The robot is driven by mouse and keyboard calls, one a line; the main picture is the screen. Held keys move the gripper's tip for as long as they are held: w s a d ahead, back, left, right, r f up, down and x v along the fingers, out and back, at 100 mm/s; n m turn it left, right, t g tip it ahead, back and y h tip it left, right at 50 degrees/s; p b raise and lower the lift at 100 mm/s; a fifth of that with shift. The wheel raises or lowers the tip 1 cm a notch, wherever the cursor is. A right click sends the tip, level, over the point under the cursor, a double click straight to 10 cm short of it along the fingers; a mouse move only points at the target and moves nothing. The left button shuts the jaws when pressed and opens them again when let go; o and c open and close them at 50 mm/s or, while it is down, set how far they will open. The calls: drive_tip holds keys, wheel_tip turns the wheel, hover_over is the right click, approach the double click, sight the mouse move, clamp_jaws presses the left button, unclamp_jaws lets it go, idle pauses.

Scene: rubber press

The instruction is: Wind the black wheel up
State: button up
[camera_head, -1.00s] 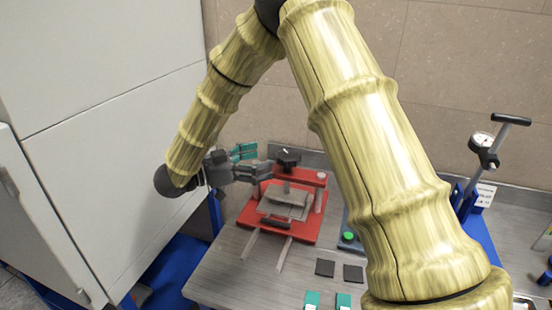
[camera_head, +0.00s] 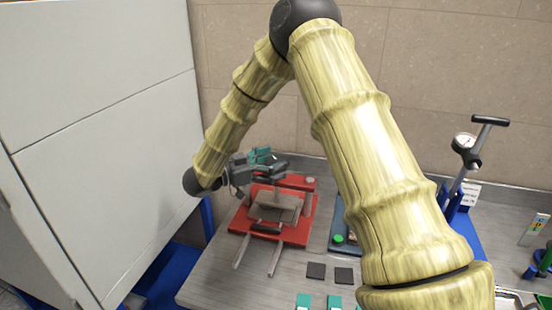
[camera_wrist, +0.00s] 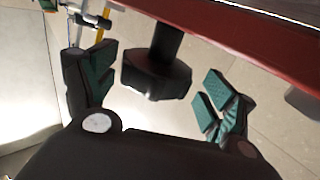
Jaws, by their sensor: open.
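The black wheel (camera_wrist: 156,78) is a dark knob with a lobed rim on a short dark shaft, below the red crossbar in the wrist view. My gripper (camera_wrist: 158,88) is open, with one teal-padded finger on each side of the wheel. Gaps show between the pads and the wheel, so I see no contact. In the head view my gripper (camera_head: 272,163) is at the top of the red press (camera_head: 298,236) and hides the wheel. A grey plate block (camera_head: 276,206) sits in the middle of the press.
The press stands on a grey table (camera_head: 210,276). Two dark squares (camera_head: 316,270) lie in front of it. A stand with a dial gauge (camera_head: 464,142) is at the right. A white cabinet (camera_head: 90,120) rises close on the left.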

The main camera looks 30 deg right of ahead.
drive_tip(key=shift+s+d+r, duration=0.3)
drive_tip(key=shift+s+d, duration=0.15)
drive_tip(key=shift+d, duration=0.1)
drive_tip(key=shift+w+f, duration=0.15)
drive_tip(key=shift+w, duration=0.05)
drive_tip(key=shift+s, duration=0.1)
drive_tip(key=c, duration=1)
drive_tip(key=shift+t, duration=0.3)
